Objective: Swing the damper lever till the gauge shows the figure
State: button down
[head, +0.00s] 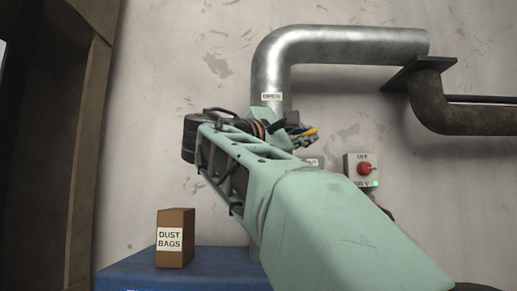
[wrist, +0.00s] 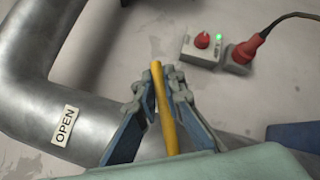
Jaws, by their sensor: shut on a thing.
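The damper lever, a yellow rod (wrist: 166,115), stands between the blue fingers of my gripper (wrist: 157,88) in the wrist view. The grey finger pads press it from both sides, and its tip sticks out past them. In the head view my gripper (head: 300,131) shows only in part beside the pipe, with a bit of yellow near it; my own arm hides the rest. A label reading OPEN (wrist: 64,126) is on the grey metal pipe (wrist: 100,122) left of the lever. I cannot make out a gauge face or its figure in either view.
A galvanized pipe (head: 350,43) bends right along the wall above a dark rusty pipe (head: 430,100). A switch box (head: 360,170) with a red knob and green lamp is at right. A DUST BAGS box (head: 175,238) stands on a blue surface (head: 125,272) at lower left.

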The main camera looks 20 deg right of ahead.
jog(key=shift+w+a+r+n+t+h, duration=0.1)
jog(key=shift+a+r+n+t+h, duration=0.25)
jog(key=shift+r+n+t+h, duration=0.35)
jog(key=shift+f, duration=0.15)
jog(key=c, duration=2)
grip_release()
jog(key=shift+g+y, duration=0.3)
jog(key=shift+w+r, duration=0.1)
jog(key=shift+r, duration=4.75)
jog(key=shift+r, duration=0.15)
jog(key=shift+c, duration=0.5)
